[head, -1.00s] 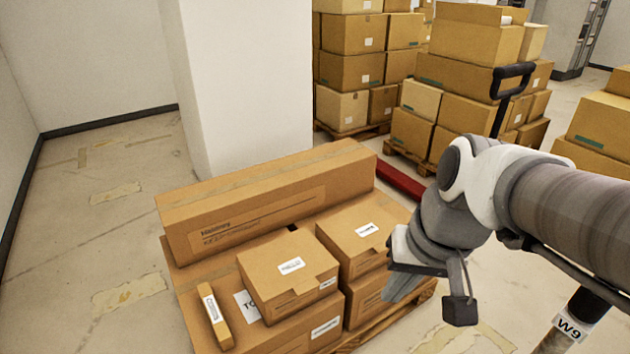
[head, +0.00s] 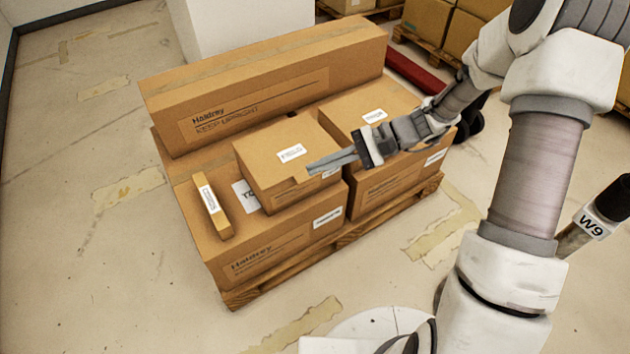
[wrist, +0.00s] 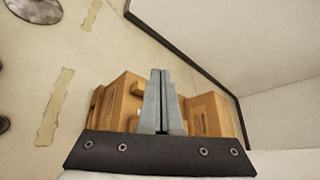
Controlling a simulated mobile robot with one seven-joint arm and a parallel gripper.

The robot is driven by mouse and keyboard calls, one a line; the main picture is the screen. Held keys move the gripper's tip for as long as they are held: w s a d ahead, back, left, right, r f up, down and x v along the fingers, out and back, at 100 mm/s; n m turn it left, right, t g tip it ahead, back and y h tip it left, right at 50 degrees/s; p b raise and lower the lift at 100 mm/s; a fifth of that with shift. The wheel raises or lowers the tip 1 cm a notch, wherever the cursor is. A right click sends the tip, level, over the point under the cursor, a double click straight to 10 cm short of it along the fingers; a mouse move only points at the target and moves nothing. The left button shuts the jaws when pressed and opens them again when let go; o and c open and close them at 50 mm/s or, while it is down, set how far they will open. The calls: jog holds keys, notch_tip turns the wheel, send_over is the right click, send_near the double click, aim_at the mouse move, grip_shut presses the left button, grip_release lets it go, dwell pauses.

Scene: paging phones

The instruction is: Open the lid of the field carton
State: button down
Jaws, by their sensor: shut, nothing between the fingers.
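The field carton (head: 272,160) is a small brown box with a white label reading FIELD on its closed lid. It sits on a larger carton on the pallet, and a lid flap hangs over its front edge. My gripper (head: 312,169) is shut and empty, its fingers pointing left at the front right edge of the field carton, in front of that flap. I cannot tell whether they touch it. In the wrist view the shut fingers (wrist: 161,80) cover part of the cartons behind them.
A long carton (head: 270,85) lies behind the field carton. Another labelled carton (head: 345,125) stands close on its right. A narrow small box (head: 212,210) lies to its left. The pallet (head: 400,213) has open floor in front and left. A post marked W9 (head: 592,222) stands at right.

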jog(key=w+d+f+m+t+h+b, duration=0.1)
jog(key=w+f+m+t+b, duration=0.2)
jog(key=f+m+t, duration=0.65)
jog(key=w+d+f+m+t+b, duration=0.1)
jog(key=w+f+m+t+b, duration=0.3)
jog(key=f, duration=1.1)
jog(key=w+d+f+m+t+h+b, duration=0.1)
jog(key=w+f+m+t+b, duration=0.1)
jog(key=f+m+t, duration=0.8)
jog(key=w+a+r+n+g+b, duration=0.1)
jog(key=w+a+r+g+b, duration=0.1)
jog(key=w, duration=0.5)
jog(key=shift+w+a+r+g, duration=0.35)
jog(key=shift+a+r+g, duration=0.4)
jog(key=shift+a+r, duration=0.65)
